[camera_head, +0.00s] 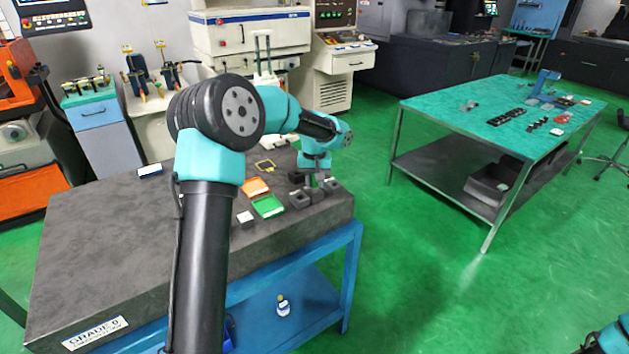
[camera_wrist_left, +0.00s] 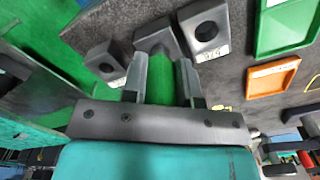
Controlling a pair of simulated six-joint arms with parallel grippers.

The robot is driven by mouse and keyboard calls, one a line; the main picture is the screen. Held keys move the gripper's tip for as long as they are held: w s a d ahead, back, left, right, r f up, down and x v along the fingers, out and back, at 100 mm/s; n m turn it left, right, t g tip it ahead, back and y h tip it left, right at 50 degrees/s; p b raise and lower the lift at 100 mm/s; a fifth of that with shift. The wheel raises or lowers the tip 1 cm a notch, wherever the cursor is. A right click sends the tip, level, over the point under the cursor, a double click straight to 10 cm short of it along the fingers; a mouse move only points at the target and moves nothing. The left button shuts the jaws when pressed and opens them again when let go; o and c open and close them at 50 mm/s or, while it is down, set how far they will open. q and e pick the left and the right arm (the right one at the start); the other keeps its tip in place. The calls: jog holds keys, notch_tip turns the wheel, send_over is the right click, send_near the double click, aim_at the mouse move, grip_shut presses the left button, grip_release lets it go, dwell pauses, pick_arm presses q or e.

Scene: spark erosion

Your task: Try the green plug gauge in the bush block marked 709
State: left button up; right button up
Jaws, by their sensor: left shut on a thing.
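My left gripper (camera_head: 316,187) points down at the right end of the dark stone table. In the left wrist view my left gripper (camera_wrist_left: 160,80) is shut on the green plug gauge (camera_wrist_left: 160,82), whose green body shows between the fingers. Several dark bush blocks stand around it: one at the left (camera_wrist_left: 104,60) with an open bore, one in the middle (camera_wrist_left: 154,37) and one at the right (camera_wrist_left: 204,28) with an open bore and a white label. The label is too small to read surely. The gauge's far end is hidden at the middle block; I cannot tell whether it is inserted.
A green tray (camera_head: 268,206) and an orange tray (camera_head: 255,187) lie left of the blocks, with a small pale block (camera_head: 245,219) nearby. The stone table's (camera_head: 110,240) left part is mostly clear. A green-topped bench (camera_head: 450,108) stands apart at the right.

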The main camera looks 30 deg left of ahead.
dwell(0.6)
pick_arm(q)
jog(key=shift+r, duration=2.45)
